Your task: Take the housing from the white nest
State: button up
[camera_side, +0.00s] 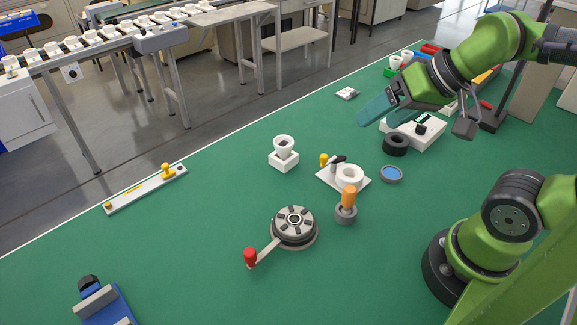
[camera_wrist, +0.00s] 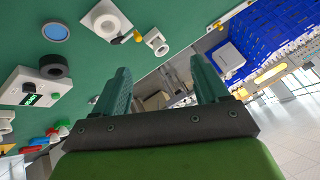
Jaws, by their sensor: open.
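The housing (camera_side: 283,144), a white flared cup, stands upright in the white nest (camera_side: 283,162), a small square block on the green table. In the wrist view the housing (camera_wrist: 152,37) and nest (camera_wrist: 160,48) show small, beyond my fingertips. My gripper (camera_side: 375,109) is open and empty, with teal fingers, high over the table to the right of the nest and well apart from it. Both fingers of my gripper (camera_wrist: 161,78) show spread in the wrist view. The bottom of the housing is hidden inside the nest.
A white plate with a ring and yellow-knobbed clamp (camera_side: 349,175) stands right of the nest. Near it are an orange-handled tool (camera_side: 347,203), a blue-topped disc (camera_side: 392,174) and a black ring (camera_side: 395,145). A round crank fixture (camera_side: 295,228) stands in front.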

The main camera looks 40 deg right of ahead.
jog(key=shift+o, duration=0.8)
